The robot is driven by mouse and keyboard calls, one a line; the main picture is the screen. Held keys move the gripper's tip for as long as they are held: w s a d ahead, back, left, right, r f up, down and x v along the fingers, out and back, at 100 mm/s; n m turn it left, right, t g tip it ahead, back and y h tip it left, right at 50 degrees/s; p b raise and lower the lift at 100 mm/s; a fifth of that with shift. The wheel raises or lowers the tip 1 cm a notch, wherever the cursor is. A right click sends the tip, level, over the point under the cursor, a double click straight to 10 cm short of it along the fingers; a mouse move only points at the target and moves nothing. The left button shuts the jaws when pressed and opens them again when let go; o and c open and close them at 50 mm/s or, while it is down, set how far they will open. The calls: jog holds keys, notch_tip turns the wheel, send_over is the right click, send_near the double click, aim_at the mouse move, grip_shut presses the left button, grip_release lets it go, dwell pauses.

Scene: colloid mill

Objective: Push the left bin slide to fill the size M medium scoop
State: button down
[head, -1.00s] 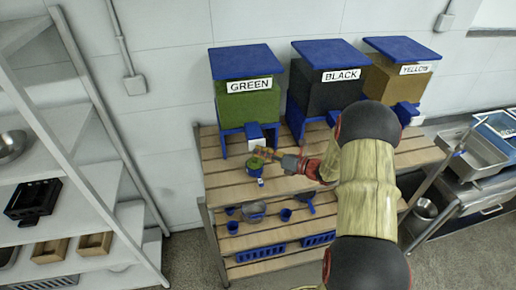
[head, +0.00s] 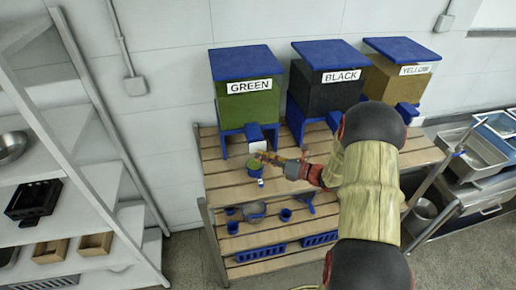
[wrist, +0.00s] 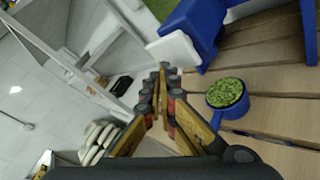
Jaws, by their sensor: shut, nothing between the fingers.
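The left bin (head: 247,98), labelled GREEN, stands on blue legs at the left end of the wooden table. Its slide, a white plate (head: 257,146), sticks out below the blue outlet; the plate also shows in the wrist view (wrist: 174,50). A blue scoop (head: 255,171) stands on the slats below the outlet, full of green granules, as the wrist view shows (wrist: 226,94). My gripper (head: 262,155) is shut and empty, just in front of the slide and above the scoop. In the wrist view the fingertips (wrist: 163,68) lie just below the white plate; I cannot tell whether they touch it.
BLACK (head: 328,92) and YELLOW (head: 398,82) bins stand to the right. Several blue scoops and cups lie on the lower shelf (head: 275,236). A metal rack (head: 75,150) is at the left and a sink (head: 480,160) at the right.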

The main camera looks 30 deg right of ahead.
jog(key=shift+s, duration=0.2)
jog(key=s, duration=0.1)
jog(key=s+a, duration=0.1)
jog(key=s, duration=0.1)
jog(key=s+p, duration=0.1)
jog(key=shift+s+a, duration=0.25)
jog(key=shift+s, duration=0.15)
dwell(0.9)
